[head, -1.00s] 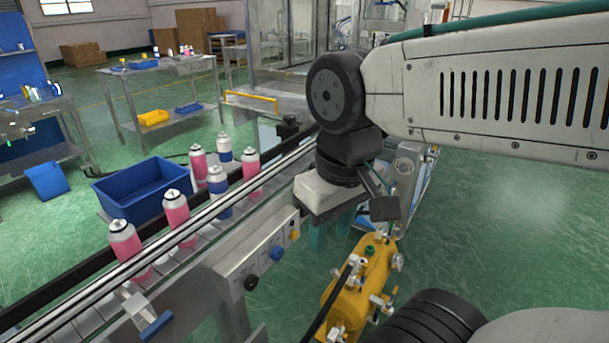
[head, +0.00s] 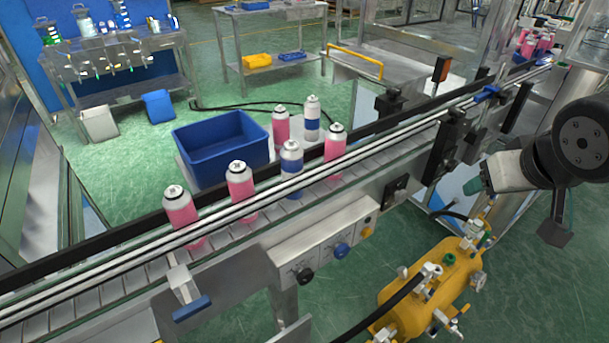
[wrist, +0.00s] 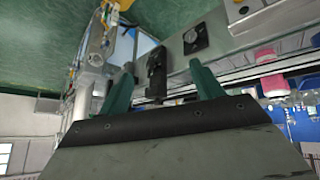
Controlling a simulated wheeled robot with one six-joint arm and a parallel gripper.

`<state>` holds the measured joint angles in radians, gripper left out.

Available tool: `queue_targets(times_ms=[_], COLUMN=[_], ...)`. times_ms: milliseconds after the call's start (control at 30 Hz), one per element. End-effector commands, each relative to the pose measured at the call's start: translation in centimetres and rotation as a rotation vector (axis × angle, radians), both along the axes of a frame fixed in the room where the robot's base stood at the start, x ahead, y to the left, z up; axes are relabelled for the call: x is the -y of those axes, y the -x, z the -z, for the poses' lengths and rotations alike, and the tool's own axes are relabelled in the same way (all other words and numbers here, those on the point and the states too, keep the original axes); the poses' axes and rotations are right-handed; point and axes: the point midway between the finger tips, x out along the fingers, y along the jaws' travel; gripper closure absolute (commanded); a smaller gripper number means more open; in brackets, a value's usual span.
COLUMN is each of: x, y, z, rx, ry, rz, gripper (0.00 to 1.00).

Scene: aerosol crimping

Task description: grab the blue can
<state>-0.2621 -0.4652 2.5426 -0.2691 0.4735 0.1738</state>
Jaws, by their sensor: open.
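Two blue cans with white tops show in the head view. The nearer blue can (head: 291,168) stands upright in the conveyor row between two pink cans. The farther blue can (head: 312,120) stands upright behind the conveyor beside a pink can (head: 281,128). My gripper (head: 476,186) is at the right, past the row of cans and apart from them, partly hidden by my wrist. In the wrist view my gripper (wrist: 161,80) shows two green fingers spread apart with no can between them. Cans show blurred at that view's right edge.
The conveyor (head: 110,275) has metal guide rails. A blue bin (head: 220,145) stands behind it. Pink cans (head: 241,184) (head: 334,148) flank the nearer blue can closely. A yellow tank (head: 425,295) stands in front at right, and black sensor posts (head: 447,145) rise along the conveyor.

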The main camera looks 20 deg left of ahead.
Motion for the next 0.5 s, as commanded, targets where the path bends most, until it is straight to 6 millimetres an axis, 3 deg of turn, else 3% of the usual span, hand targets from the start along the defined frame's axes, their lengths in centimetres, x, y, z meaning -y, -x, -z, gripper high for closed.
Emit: queue_targets(times_ms=[100,200,300,400,500], x=[-7.3,-14.2,-20.5,-25.2,-28.1], y=[-4.2,-5.6,-5.0,-3.4,-1.8], z=[0.8,1.2,1.4,1.6,1.6], rx=[0.170,0.296,0.383,0.427,0.448], ry=[-0.058,-0.157,-0.272,-0.384,-0.467], rz=[-0.207,-0.387,-0.555,-0.686,-0.772], gripper=[0.34,0.34,0.34,0.34,0.34])
